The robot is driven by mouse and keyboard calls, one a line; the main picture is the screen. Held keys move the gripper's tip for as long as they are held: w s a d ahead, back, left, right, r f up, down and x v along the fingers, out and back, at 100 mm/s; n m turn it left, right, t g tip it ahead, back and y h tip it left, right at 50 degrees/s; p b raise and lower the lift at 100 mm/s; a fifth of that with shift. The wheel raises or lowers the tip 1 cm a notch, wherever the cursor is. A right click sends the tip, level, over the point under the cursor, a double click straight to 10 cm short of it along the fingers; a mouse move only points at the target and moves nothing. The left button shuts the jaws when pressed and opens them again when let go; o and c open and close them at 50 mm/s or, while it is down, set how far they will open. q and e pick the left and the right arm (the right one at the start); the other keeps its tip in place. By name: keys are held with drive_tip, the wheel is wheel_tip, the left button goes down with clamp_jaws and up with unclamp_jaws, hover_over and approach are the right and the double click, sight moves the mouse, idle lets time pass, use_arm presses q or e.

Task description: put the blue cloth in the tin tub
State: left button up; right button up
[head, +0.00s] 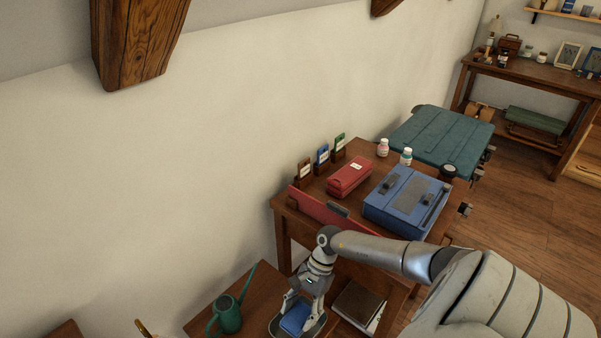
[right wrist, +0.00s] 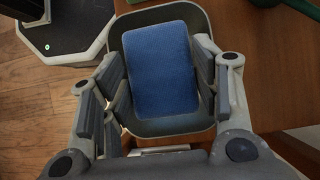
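The blue cloth (right wrist: 160,68) is a folded, block-like bundle. It sits between the two fingers of my right gripper (right wrist: 161,80), which press close along both its sides. In the head view the right gripper (head: 302,303) points down, with the cloth (head: 296,318) low between its fingers. The grey oval tin tub (head: 275,326) is directly below and around the cloth; its rim also shows around the cloth in the right wrist view (right wrist: 160,127). Whether the cloth touches the tub's floor is hidden. My left gripper is not in view.
A green watering can (head: 228,314) stands left of the tub on the low wooden table (head: 252,290). Behind is a higher table with a red case (head: 349,176), a blue case (head: 407,203) and a red panel (head: 318,209). Books (head: 357,303) lie right of the tub.

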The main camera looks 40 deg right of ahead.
drive_tip(key=o, duration=0.5)
drive_tip(key=v, duration=1.2)
drive_tip(key=shift+s, duration=0.1)
